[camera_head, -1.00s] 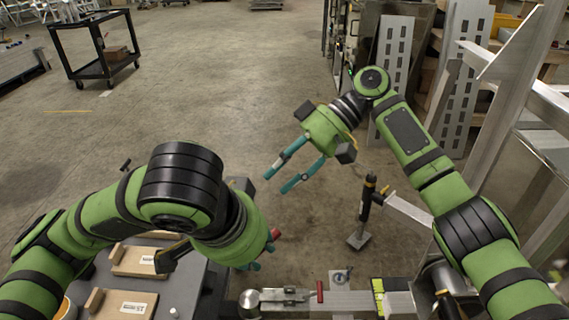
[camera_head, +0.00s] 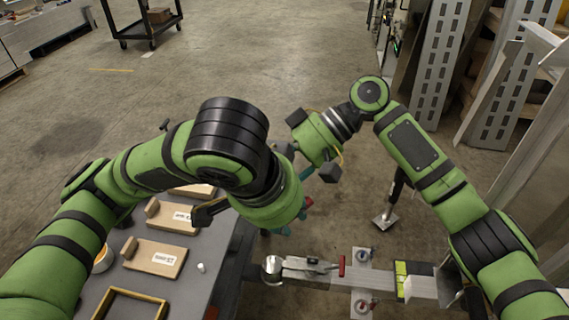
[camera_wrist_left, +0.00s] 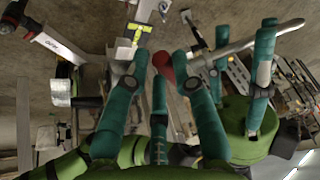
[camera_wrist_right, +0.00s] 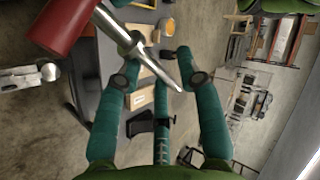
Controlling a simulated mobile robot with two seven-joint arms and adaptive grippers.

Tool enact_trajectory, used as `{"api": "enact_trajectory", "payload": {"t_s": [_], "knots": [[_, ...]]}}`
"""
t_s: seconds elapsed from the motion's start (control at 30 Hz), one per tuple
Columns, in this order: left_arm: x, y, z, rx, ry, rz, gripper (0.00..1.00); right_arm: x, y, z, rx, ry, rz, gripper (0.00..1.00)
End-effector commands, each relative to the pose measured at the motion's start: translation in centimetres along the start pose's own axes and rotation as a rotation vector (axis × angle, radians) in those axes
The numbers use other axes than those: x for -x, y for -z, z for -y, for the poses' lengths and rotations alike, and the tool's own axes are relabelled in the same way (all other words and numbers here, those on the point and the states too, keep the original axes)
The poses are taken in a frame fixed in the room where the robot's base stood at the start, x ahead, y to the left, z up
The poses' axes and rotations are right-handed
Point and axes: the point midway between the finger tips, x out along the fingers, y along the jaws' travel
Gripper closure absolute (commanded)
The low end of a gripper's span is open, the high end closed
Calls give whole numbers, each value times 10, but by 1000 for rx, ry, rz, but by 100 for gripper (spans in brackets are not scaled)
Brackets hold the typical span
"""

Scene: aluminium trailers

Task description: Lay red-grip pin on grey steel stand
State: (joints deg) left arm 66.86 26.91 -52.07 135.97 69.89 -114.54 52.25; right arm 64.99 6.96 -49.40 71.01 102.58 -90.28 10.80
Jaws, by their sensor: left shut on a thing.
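My left gripper (camera_head: 292,222) is shut on the red-grip pin (camera_head: 309,202); only a bit of red shows past the fingers in the head view. In the left wrist view the red grip (camera_wrist_left: 163,66) sits between the fingertips, and a bare metal rod runs to the right. My right gripper (camera_head: 308,172) is close behind the left one. In the right wrist view its fingers (camera_wrist_right: 158,68) are spread, with the pin's metal shank (camera_wrist_right: 150,56) crossing near them; contact cannot be told. The grey steel stand (camera_head: 212,268) is at lower left, below the left arm.
The stand's top carries wooden trays (camera_head: 155,258), a yellowish frame (camera_head: 128,304) and a small white piece (camera_head: 201,267). A metal trailer beam (camera_head: 385,284) with a red-handled clamp (camera_head: 341,266) lies to its right. Bare top shows along the stand's right side.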

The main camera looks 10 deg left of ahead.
Motion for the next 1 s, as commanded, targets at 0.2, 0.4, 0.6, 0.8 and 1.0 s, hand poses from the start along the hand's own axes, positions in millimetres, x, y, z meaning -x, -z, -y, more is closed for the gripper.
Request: {"api": "enact_trajectory", "payload": {"t_s": [0.2, 0.4, 0.6, 0.8, 1.0], "knots": [[0, 0, 0, 0, 0, -1, 100, -3, 0, 0, 0, 0, 0, 63], [0, 0, 0, 0, 0, -1, 100, -3, 0, 0, 0, 1, 0, 100], [0, 0, 0, 1, 1, -1, 58, -3, 0, 1, 2, 3, 2, 100], [0, 0, 0, 1, 1, 0, 46, -3, 0, 1, 1, 2, 1, 100], [2, 0, 0, 1, 1, -1, 46, -2, 0, 0, 0, 1, 0, 100]]}}
